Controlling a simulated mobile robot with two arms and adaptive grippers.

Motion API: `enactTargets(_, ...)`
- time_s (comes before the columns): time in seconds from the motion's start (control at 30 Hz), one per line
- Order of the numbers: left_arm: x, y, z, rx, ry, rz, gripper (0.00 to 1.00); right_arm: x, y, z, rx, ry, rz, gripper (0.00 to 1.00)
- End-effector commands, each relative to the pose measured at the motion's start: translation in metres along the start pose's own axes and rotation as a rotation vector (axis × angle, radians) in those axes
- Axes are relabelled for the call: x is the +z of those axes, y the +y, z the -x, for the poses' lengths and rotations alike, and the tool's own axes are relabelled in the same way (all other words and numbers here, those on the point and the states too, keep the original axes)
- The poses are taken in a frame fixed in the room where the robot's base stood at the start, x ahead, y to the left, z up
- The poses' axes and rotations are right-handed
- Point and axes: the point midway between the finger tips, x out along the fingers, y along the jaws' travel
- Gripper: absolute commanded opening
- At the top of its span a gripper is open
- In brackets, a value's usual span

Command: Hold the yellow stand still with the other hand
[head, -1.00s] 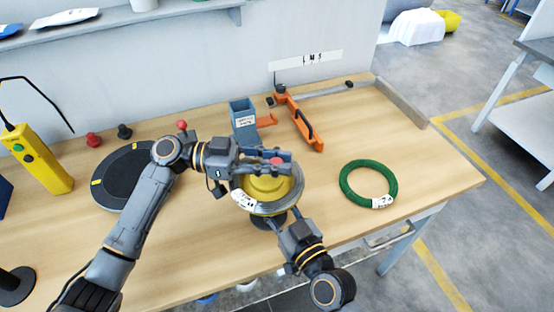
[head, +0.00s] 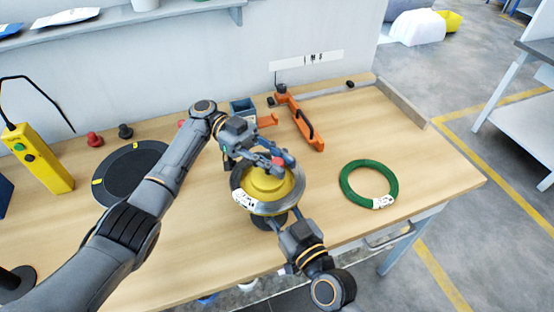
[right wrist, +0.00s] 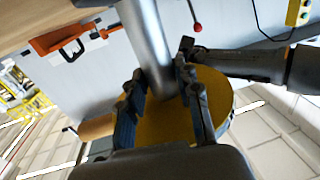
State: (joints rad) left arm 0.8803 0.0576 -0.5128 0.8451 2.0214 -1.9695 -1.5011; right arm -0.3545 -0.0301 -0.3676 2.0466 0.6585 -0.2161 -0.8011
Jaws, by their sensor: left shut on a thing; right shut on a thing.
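The yellow stand (head: 262,184) is near the table's front edge, with a grey coil (head: 291,199) with a white label around it. My right gripper (head: 284,219) is at the stand's front, low down. In the right wrist view, its fingers (right wrist: 160,98) are closed around the stand's grey post (right wrist: 150,35), beside the yellow disc (right wrist: 215,92). My left gripper (head: 277,165) is above the stand's top, shut on a small red knob (head: 278,161). The fingers partly hide the knob, so I cannot tell how it joins the stand.
A green coil (head: 346,183) lies to the right. A black round mat (head: 125,180) and a yellow control box (head: 40,158) are at left. The table's right side is mostly clear.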

Motion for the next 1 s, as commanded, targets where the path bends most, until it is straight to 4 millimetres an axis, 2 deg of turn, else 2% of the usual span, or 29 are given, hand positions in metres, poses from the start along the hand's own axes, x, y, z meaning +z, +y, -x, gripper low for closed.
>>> enactTargets(0.27, 0.0024, 0.0001, 0.0003, 0.066, -0.003, 0.007, 0.0, 0.0, -0.0012, -0.0003, -0.003, 0.0, 0.0, 0.0)
enactTargets(0.8, 0.0022, 0.0003, 0.0026, 0.073, -0.003, 0.007, 0.0, -0.0002, -0.0012, -0.0002, -0.003, 0.0, 0.0, 0.0)
enactTargets(0.83, 0.0022, 0.0003, 0.0027, 0.073, -0.002, 0.007, 0.28, -0.0002, -0.0012, -0.0002, -0.003, 0.0, 0.0, 0.0)
enactTargets(0.9, 0.0019, 0.0003, 0.0026, 0.073, -0.002, 0.007, 0.42, -0.0002, -0.0012, -0.0002, -0.003, 0.0, -0.001, 0.0)
enactTargets(0.93, 0.0017, 0.0003, 0.0025, 0.073, -0.001, 0.006, 0.46, -0.0002, -0.0012, -0.0002, -0.003, 0.0, -0.001, 0.0)
enactTargets(1.0, 0.0014, 0.0003, 0.0021, 0.074, -0.001, 0.005, 0.46, -0.0002, -0.0011, -0.0003, -0.003, 0.0, -0.001, 0.0)
